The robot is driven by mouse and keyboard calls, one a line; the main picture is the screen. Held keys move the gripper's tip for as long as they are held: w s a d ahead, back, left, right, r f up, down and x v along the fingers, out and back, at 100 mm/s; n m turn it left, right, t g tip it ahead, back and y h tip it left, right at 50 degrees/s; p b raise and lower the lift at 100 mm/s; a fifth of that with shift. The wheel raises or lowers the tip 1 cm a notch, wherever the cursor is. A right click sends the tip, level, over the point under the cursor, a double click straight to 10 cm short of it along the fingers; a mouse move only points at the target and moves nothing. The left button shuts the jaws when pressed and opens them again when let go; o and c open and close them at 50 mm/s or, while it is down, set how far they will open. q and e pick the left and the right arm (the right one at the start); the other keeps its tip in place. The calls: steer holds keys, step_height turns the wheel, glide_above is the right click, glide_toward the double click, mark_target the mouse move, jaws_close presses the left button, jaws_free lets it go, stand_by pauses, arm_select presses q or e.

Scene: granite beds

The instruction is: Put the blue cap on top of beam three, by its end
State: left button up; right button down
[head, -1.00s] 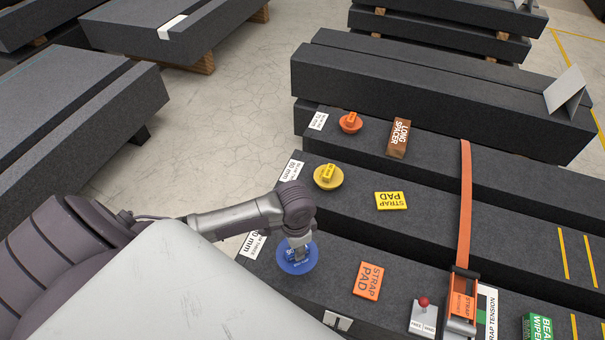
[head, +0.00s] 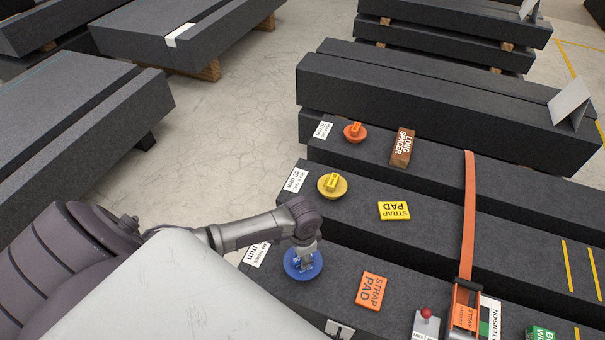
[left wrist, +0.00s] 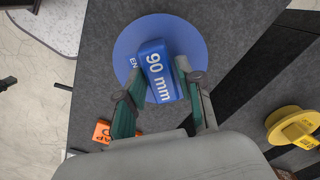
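The blue cap (head: 303,265) is a round disc with a block handle, over the end of the nearest dark beam (head: 300,300). In the left wrist view the handle of the cap (left wrist: 157,72) reads "90 mm". My left gripper (head: 305,252) has its fingers (left wrist: 158,85) closed against both sides of that handle. The cap seems slightly above the beam; the gap is hard to judge. A yellow cap (head: 332,186) sits on the middle beam (head: 440,218), an orange cap (head: 355,132) on the one behind. My right gripper is out of view.
An orange strap pad (head: 371,291), a ratchet (head: 465,309) and a red-knobbed box (head: 426,322) are on the nearest beam. A yellow strap pad (head: 394,211) and an orange strap (head: 469,215) lie farther back, with a brown long spacer (head: 402,147).

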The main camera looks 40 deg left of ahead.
arm_select(q)
steer(key=shift+o, duration=0.8)
step_height(320, 180, up, 12)
stand_by(0.6)
